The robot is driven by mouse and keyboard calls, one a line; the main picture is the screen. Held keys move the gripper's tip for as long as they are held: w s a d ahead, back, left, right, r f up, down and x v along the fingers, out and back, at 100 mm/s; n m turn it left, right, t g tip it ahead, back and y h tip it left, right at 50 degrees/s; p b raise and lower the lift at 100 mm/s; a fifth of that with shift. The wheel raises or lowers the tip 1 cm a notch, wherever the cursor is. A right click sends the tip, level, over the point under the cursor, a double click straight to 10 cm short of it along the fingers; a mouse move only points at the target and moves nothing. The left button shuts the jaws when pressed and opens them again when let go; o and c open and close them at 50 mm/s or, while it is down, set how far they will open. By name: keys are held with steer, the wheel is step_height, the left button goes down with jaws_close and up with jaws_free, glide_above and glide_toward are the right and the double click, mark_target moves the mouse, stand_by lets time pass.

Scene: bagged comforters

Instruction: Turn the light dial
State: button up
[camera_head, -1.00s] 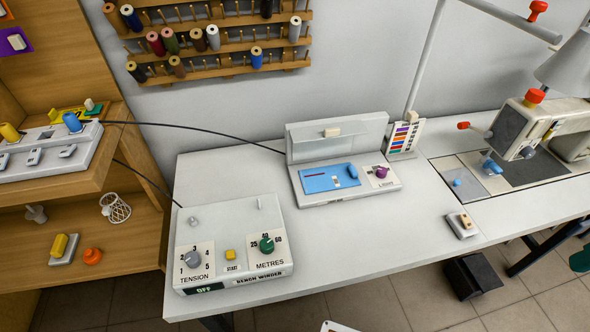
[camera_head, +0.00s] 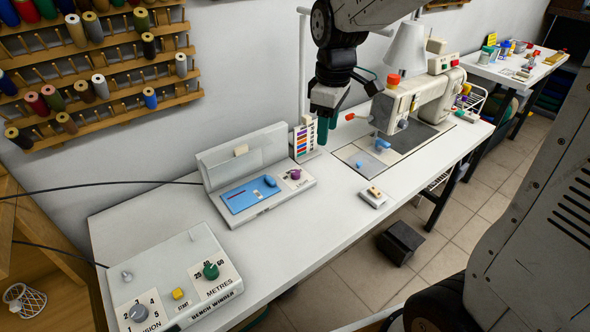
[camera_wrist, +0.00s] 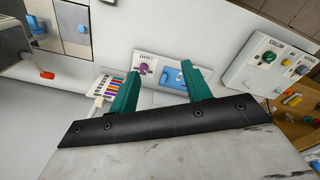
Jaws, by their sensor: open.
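The purple dial (camera_head: 295,174) sits on a small pale label panel at the right end of a white box (camera_head: 262,207) with a raised back. In the wrist view the purple dial (camera_wrist: 146,69) shows between my fingertips, and its label appears to read LIGHT, upside down. My gripper (camera_head: 323,128) has teal fingers, hangs above the back of the table and is apart from the dial. In the wrist view my gripper (camera_wrist: 160,72) is open with nothing between its fingers.
A bench winder (camera_head: 180,285) with grey and green dials stands at the front left. A sewing machine (camera_head: 420,92) is to the right. A small switch block (camera_head: 373,197) lies near the table edge. The tabletop (camera_head: 318,222) between is clear.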

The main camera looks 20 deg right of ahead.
steer(key=w+f+n, duration=0.3)
steer(key=w+f, duration=0.3)
steer(key=w, duration=0.1)
steer(key=n, duration=0.4)
glide_above(296, 172)
steer(key=shift+g, duration=0.3)
step_height(296, 172, down, 10)
steer(key=shift+d+f, duration=0.1)
steer(key=shift+f, duration=0.1)
step_height(296, 172, down, 8)
steer(key=shift+w+r, duration=0.1)
steer(key=shift+c, duration=0.2)
steer(key=c, duration=0.9)
